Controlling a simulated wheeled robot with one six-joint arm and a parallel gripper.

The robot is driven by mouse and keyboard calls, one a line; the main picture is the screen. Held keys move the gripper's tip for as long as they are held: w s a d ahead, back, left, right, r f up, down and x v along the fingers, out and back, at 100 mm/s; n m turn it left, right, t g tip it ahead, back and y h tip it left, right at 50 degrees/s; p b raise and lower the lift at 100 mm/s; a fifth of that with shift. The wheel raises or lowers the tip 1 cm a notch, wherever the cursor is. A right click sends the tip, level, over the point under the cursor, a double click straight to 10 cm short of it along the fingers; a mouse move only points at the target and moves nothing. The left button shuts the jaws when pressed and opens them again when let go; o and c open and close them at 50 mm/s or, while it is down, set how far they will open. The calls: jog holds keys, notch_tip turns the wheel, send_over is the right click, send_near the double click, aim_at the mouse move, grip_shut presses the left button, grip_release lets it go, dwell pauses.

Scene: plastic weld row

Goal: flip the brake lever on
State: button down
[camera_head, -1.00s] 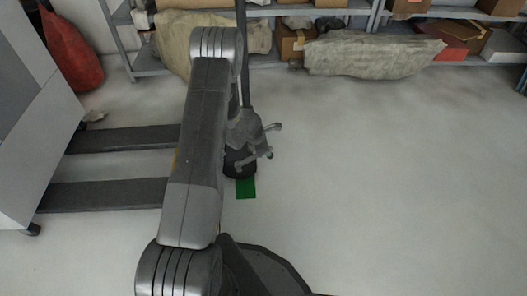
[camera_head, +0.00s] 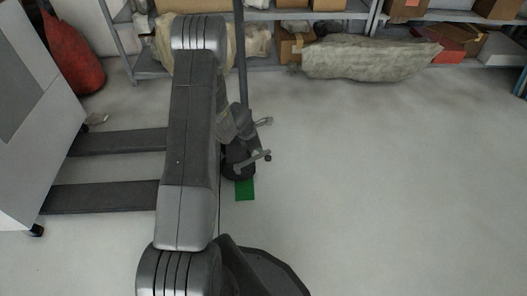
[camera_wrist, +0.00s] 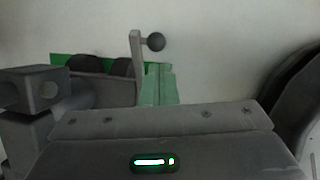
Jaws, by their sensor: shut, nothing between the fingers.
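The brake lever (camera_wrist: 136,68) is a thin grey upright bar in the wrist view, with a dark ball knob (camera_wrist: 156,42) jutting right from its top. I cannot tell whether the fingers touch the lever. In the head view my arm covers much of this spot. Small grey bars with a dark knob (camera_head: 267,156) show there, but I cannot tell which part is the lever.
A green plate (camera_head: 245,190) lies on the floor beside my arm. A grey cabinet (camera_head: 30,110) with two dark forks (camera_head: 105,196) stands left. Shelves with boxes and a wrapped bundle (camera_head: 370,58) line the back. The floor at right is clear.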

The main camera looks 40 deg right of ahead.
notch_tip(320, 180, up, 6)
jog(key=p, duration=0.1)
jog(key=shift+s+a+r+p, duration=0.2)
jog(key=shift+s+a+p, duration=0.05)
jog(key=shift+a+p, duration=0.15)
jog(key=b, duration=0.4)
send_near(267, 158)
notch_tip(267, 158, down, 4)
jog(key=shift+d+f+b, duration=0.6)
jog(key=shift+d+f, duration=0.7)
jog(key=shift+d, duration=0.05)
jog(key=shift+s, duration=0.1)
jog(key=shift+r, duration=0.1)
